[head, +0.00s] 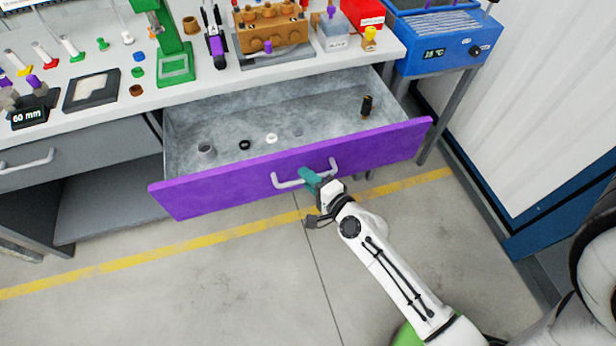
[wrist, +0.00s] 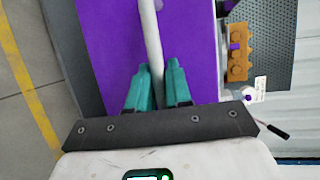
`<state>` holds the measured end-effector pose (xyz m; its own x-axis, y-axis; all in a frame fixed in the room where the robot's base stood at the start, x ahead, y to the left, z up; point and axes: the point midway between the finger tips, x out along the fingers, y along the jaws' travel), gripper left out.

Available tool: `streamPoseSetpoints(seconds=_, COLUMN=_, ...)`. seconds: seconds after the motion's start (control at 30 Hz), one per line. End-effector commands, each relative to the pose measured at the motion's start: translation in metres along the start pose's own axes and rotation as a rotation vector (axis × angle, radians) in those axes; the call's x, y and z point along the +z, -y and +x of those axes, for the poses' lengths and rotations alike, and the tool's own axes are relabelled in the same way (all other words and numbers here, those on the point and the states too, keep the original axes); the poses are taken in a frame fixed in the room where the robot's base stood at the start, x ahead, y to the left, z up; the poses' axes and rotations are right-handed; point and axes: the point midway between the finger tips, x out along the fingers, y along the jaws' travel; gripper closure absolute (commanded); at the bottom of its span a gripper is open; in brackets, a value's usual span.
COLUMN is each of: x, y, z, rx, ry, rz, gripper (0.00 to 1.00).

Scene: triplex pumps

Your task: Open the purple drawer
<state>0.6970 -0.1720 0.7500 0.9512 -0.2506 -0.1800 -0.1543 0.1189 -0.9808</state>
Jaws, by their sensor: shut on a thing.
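The purple drawer (head: 230,188) is pulled out from under the white workbench, and its grey inside shows. Its light handle (head: 290,183) runs across the front. My gripper (head: 310,177) is at the handle's right part, with its teal fingers around the bar. In the wrist view, the fingers (wrist: 158,82) sit on both sides of the handle (wrist: 151,40), with the purple front behind. The gripper is shut on the handle. The fingertips' exact contact is partly hidden.
Several small parts lie in the drawer, including a dark brown fitting (head: 366,106). The bench top (head: 115,62) holds tools and a pump block (head: 270,27). A blue bath (head: 440,45) stands at right. A closed grey drawer (head: 80,150) is at left. Floor in front is clear.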

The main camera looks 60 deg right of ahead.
Motion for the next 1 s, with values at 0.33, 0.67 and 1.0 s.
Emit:
streamPoseSetpoints(seconds=0.33, x=0.000, y=-0.001, z=0.000, rx=0.002, ry=-0.001, rz=0.000, gripper=0.60)
streamPoseSetpoints(seconds=0.67, x=0.000, y=-0.001, z=-0.005, rx=0.002, ry=0.000, rz=0.000, gripper=0.60)
streamPoseSetpoints(seconds=1.0, x=0.000, y=-0.003, z=-0.058, rx=0.003, ry=0.001, rz=-0.001, gripper=0.60)
